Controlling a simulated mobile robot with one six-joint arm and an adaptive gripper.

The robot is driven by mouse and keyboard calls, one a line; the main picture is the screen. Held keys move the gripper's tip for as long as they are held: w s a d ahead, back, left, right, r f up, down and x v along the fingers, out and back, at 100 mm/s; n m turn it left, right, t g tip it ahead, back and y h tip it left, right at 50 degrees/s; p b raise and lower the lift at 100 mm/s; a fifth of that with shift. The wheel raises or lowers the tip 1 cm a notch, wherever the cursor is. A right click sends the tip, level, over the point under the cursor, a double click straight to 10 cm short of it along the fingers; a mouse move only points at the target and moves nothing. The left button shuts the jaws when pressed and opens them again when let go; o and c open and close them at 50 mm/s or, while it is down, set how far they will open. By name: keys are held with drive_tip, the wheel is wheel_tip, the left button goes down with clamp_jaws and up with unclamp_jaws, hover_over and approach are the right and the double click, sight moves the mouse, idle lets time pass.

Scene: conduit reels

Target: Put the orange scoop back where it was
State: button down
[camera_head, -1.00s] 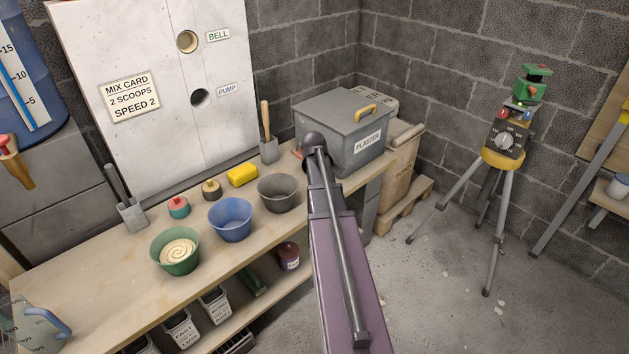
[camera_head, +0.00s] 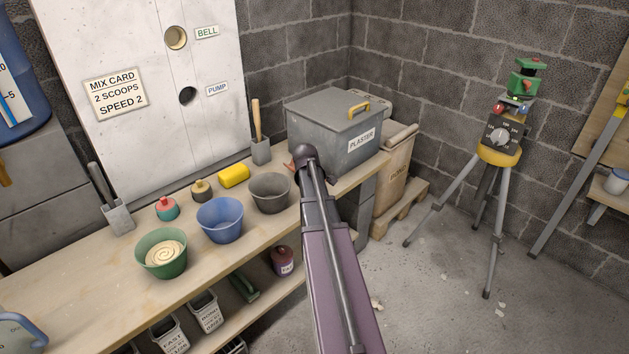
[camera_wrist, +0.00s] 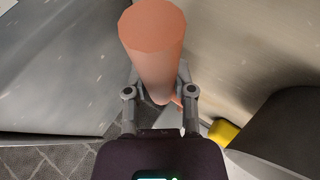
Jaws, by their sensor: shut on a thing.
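The orange scoop (camera_wrist: 152,45) shows in the wrist view as a smooth orange, rounded piece between my fingers, pointing toward the camera. My gripper (camera_wrist: 160,84) is shut on it. In the head view my arm hides most of the gripper; a small orange-brown bit (camera_head: 289,164) shows just left of the arm's end, by the grey PLASTER box (camera_head: 335,150). The box is closed, with a yellow handle on its lid. I cannot tell whether the scoop touches the bench (camera_head: 75,278).
A dark grey bowl (camera_head: 269,193), blue bowl (camera_head: 220,222) and green bowl (camera_head: 160,256) with cream stand along the bench. A yellow block (camera_head: 234,176) and a grey holder with a wooden handle (camera_head: 261,150) are behind. A tripod (camera_head: 498,160) stands on the floor at right.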

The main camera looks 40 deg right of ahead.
drive_tip(key=shift+f, duration=0.15)
drive_tip(key=shift+f+b, duration=1.75)
drive_tip(key=shift+b, duration=0.15)
drive_tip(key=shift+f, duration=0.2)
drive_tip(key=shift+c, duration=2.3)
unclamp_jaws()
drive_tip(key=shift+r, duration=0.1)
drive_tip(key=shift+r, duration=0.15)
drive_tip(key=shift+p+v, duration=0.7)
drive_tip(key=shift+v, duration=0.1)
drive_tip(key=p+v, duration=0.8)
drive_tip(key=v, duration=0.2)
drive_tip(key=shift+a, duration=0.15)
drive_tip(key=shift+s+r, duration=0.1)
